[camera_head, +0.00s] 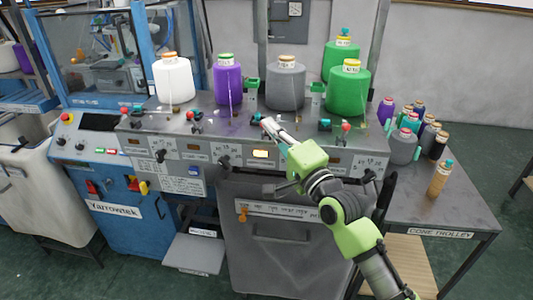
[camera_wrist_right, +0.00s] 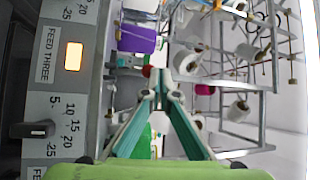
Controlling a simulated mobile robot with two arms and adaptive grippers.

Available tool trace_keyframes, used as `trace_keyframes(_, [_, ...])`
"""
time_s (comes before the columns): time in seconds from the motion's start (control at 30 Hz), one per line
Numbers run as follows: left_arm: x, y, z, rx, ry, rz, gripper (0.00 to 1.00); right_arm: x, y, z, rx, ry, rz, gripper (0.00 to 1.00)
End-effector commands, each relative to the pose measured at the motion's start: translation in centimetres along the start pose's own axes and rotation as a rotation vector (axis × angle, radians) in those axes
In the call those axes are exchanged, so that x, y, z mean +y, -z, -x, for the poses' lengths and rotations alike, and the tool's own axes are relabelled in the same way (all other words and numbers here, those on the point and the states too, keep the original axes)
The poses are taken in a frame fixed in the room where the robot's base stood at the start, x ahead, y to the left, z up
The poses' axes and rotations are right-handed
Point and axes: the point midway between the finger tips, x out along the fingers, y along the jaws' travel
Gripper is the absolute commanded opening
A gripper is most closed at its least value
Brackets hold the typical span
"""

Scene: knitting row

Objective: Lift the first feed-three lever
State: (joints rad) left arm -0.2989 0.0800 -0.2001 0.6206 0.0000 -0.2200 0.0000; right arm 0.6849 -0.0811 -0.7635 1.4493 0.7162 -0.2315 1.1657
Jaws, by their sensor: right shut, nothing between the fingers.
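The lit feed window (camera_head: 261,154) is in the middle of the machine's front panel; in the right wrist view a lit window (camera_wrist_right: 73,56) stands beside the label FEED THREE (camera_wrist_right: 50,55). A black lever (camera_wrist_right: 45,130) sticks out below it there, beside a number scale. In the head view a black lever (camera_head: 224,162) shows left of the lit window; which lever is the first one I cannot tell. My right gripper (camera_head: 266,122) is shut and empty, above the panel's upper edge and apart from these levers. My left gripper is not in view.
White (camera_head: 174,80), purple (camera_head: 228,84), grey (camera_head: 285,87) and green (camera_head: 347,92) yarn cones stand behind the panel. Small red and teal knobs line the deck. A cone trolley (camera_head: 470,215) with several small cones stands at right. My right arm covers part of the panel.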

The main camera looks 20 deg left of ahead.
Motion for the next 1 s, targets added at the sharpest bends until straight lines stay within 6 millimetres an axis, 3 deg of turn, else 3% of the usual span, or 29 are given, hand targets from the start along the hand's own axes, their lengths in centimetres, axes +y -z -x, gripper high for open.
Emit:
trace_keyframes(0.23, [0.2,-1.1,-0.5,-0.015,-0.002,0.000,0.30,-0.1,1.2,-1.0,0.001,-0.001,0.003,0.00])
trace_keyframes(0.57, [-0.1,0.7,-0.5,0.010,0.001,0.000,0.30,-0.1,1.1,-1.0,0.001,0.000,0.004,0.00])
trace_keyframes(1.0, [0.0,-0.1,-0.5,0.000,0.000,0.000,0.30,-0.1,1.1,-1.0,0.001,0.000,0.005,0.00])
